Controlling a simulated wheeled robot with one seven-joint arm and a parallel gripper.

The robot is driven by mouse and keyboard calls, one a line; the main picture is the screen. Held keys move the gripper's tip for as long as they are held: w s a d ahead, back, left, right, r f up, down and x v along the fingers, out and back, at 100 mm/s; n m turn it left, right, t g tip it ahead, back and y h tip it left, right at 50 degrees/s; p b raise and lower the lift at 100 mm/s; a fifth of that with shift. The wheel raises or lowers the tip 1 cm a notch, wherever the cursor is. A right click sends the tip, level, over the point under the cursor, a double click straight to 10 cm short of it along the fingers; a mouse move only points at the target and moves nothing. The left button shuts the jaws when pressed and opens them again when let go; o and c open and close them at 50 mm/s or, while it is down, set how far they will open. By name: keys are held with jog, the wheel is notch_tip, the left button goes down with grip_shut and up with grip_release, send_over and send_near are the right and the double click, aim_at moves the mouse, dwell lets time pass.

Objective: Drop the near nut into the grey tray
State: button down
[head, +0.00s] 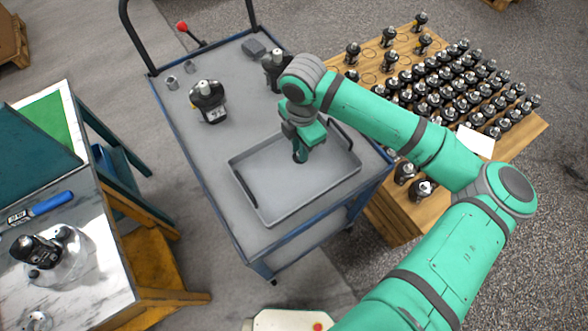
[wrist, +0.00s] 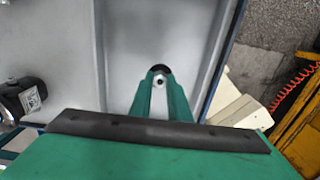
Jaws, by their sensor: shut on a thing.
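The grey tray (head: 255,207) lies on the cart top, with dark handles on two sides. My gripper (head: 299,156) points down over the tray's far inner part. In the wrist view, my gripper (wrist: 160,74) is shut on a nut (wrist: 159,81), of which only a small grey bit shows between the fingertips. The fingers hide most of it. The tray floor (wrist: 138,40) lies behind the fingertips. I cannot tell the height above it. The visible tray floor is bare.
Two other small nuts, one (head: 172,83) and another (head: 190,67), sit at the cart's far left. A black motor (head: 208,103) stands left of the tray, and another motor (head: 275,72) stands behind my gripper. A wooden table (head: 390,220) with many motors is at right.

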jog(key=shift+f, duration=0.1)
jog(key=c, duration=1.6)
grip_release()
notch_tip(320, 180, up, 11)
jog(key=shift+s+f, duration=0.1)
